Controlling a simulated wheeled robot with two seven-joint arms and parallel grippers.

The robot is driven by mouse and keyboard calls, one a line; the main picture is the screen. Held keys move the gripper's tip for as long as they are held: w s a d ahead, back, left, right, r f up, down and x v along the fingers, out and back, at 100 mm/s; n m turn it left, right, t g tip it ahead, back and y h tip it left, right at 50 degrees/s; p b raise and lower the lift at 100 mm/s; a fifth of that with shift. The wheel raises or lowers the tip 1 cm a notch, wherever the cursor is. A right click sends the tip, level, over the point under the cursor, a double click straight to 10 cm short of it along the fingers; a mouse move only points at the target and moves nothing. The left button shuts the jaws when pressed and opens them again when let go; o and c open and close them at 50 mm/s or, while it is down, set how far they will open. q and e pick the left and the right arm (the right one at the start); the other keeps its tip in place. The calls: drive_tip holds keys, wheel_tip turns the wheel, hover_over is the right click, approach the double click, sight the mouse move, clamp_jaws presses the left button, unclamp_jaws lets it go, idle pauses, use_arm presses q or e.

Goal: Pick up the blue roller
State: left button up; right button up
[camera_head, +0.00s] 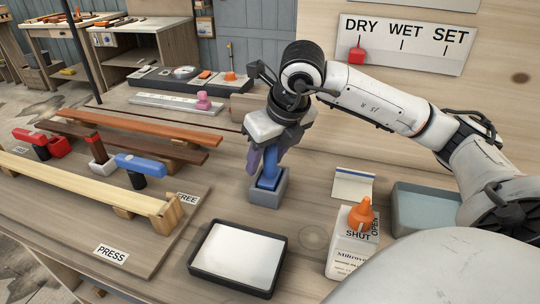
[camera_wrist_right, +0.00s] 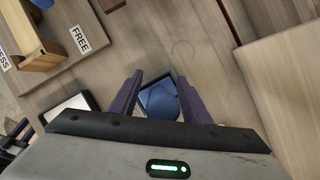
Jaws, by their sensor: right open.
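The blue roller (camera_head: 269,168) stands upright in a small grey square holder (camera_head: 265,197) on the workbench, and it also shows in the wrist view (camera_wrist_right: 160,103). My right gripper (camera_head: 268,158) comes down over it from above, with its dark purple fingers on either side of the blue part. The fingers (camera_wrist_right: 158,100) are apart, one on each side of the roller in the wrist view. Whether they touch it I cannot tell. The roller's upper part is partly hidden by the gripper in the head view.
A shallow tray (camera_head: 197,262) with a pale surface lies in front of the holder. A white bottle with an orange cap (camera_head: 357,240) and a grey bin (camera_head: 406,230) stand to the right. Clamps with red and blue handles (camera_head: 140,164) and wooden strips are at the left.

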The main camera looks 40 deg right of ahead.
clamp_jaws()
wheel_tip(320, 180, up, 10)
drive_tip(key=p, duration=0.1)
drive_tip(key=shift+p, duration=0.35)
idle(0.4)
